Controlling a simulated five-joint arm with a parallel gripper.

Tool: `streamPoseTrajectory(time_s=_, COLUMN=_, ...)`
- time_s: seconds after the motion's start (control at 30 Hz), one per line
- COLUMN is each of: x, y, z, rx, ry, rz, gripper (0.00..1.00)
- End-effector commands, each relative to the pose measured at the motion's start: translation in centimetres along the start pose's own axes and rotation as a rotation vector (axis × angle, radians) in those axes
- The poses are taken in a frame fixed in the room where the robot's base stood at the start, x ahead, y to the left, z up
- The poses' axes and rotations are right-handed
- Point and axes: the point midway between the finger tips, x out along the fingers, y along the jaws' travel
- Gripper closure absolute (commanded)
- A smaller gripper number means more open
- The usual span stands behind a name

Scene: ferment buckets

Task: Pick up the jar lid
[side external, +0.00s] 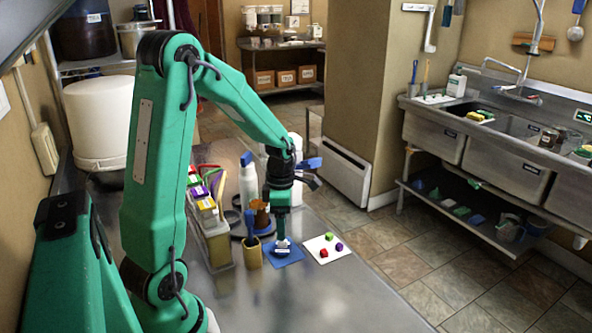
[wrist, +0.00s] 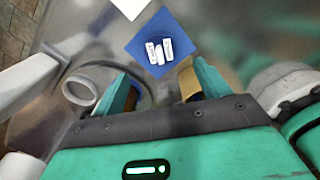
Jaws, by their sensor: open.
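My gripper (side external: 282,243) points down over a blue square mat (side external: 292,258) at the counter's edge. In the wrist view, my gripper (wrist: 163,78) has its two teal fingers apart and nothing is clearly held between them. The blue mat (wrist: 176,31) lies ahead of the fingertips with several small white pieces (wrist: 158,50) on it. I cannot make out a jar lid for certain. A pale round rim (wrist: 79,90) shows left of the fingers; whether it is a lid or a cup mouth I cannot tell.
A white card (side external: 318,241) with small coloured cubes lies right of the mat. Left of my gripper stand a yellow holder (side external: 250,255), a brown cup (side external: 260,213), a white bottle (side external: 248,188) and a rack of coloured items (side external: 216,240). The front counter (side external: 330,298) is clear.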

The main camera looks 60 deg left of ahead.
Motion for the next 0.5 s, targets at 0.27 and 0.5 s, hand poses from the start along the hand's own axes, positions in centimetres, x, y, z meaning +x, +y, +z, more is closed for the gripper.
streamPoseTrajectory(time_s=0.27, x=1.9, y=-0.1, z=0.0, rx=0.002, ry=0.001, rz=-0.001, gripper=0.25)
streamPoseTrajectory(time_s=0.5, x=2.2, y=-0.1, z=0.0, rx=0.003, ry=0.001, rz=-0.002, gripper=0.25)
